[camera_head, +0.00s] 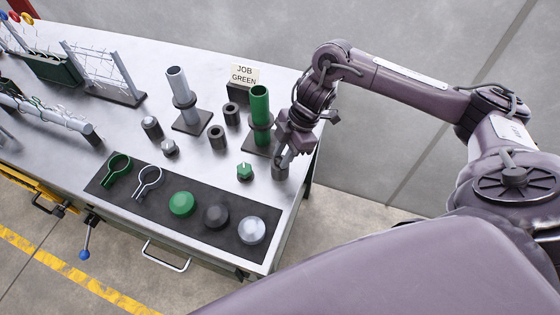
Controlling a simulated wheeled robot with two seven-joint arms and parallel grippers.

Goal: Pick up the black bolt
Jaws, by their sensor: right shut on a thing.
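My right gripper (283,158) reaches down at the table's right edge, just right of the green post. It is shut on a dark piece (280,171), which I take to be the black bolt. The fingers cover part of this piece, so its full shape is hidden. I cannot tell whether it still touches the table. My left gripper is not in view.
A green bolt (245,171) and a silver bolt (169,147) stand on the table (130,133). Dark sleeves (217,137), a grey post (181,96) and the green post (259,107) stand nearby. A dark mat (163,204) holds clamps and round caps in front.

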